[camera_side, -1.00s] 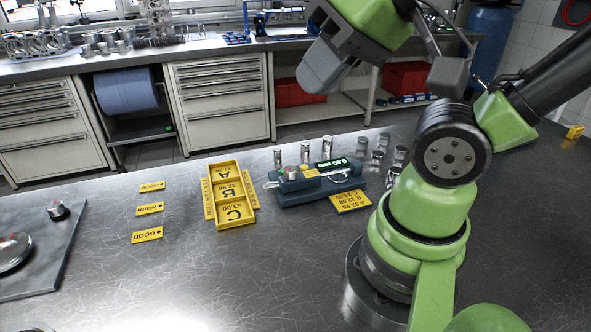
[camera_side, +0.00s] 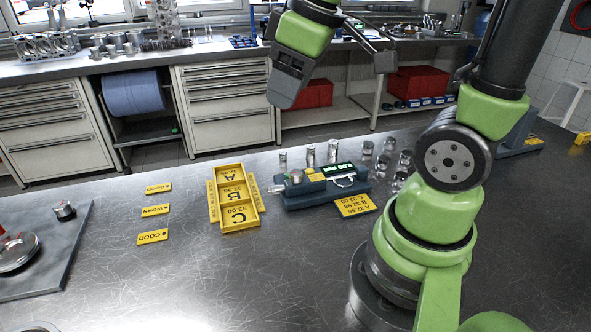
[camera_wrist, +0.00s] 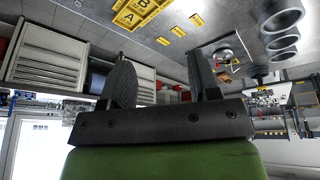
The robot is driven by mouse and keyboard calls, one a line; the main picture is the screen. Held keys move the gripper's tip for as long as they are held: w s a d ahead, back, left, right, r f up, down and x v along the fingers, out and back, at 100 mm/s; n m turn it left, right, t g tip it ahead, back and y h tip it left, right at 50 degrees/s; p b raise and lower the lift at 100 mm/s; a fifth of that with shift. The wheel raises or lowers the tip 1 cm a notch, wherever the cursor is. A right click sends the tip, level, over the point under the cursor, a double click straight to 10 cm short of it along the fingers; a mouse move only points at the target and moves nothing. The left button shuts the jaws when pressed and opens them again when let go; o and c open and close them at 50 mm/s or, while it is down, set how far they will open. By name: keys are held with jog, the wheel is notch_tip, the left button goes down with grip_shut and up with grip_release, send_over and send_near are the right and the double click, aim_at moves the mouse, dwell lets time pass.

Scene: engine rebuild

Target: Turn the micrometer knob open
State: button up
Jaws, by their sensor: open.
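The micrometer (camera_side: 322,190) lies on a blue-grey base on the steel bench, right of the yellow tray, with a lit green display (camera_side: 338,169). Its small silver knob end (camera_side: 274,188) points left. The frame is partly visible and I cannot tell how far the jaws are apart. A short silver cylinder (camera_side: 296,176) sits on the unit. My gripper (camera_side: 284,98) is raised well above and behind the micrometer, touching nothing. In the wrist view, the two dark fingers (camera_wrist: 160,80) stand apart with nothing between them. I cannot make out the micrometer there.
A yellow tray (camera_side: 247,222) marked A, B, C stands left of the micrometer; a yellow value card (camera_side: 356,206) lies in front. Several metal cylinders (camera_side: 367,147) stand behind it. Yellow labels (camera_side: 153,237) and a grey plate (camera_side: 70,250) are at left. The front bench is clear.

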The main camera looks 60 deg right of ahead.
jog(key=w+d+f+n+g, duration=0.2)
jog(key=w+d+f+n, duration=0.1)
jog(key=d+f+n, duration=0.15)
jog(key=n+g, duration=0.2)
jog(key=n, duration=0.2)
send_over(296, 173)
notch_tip(296, 173, down, 7)
jog(key=shift+w+f, duration=0.1)
jog(key=shift+f, duration=0.75)
notch_tip(296, 173, down, 9)
jog(key=shift+r, duration=0.1)
jog(key=shift+c, duration=0.5)
jog(key=c, duration=0.8)
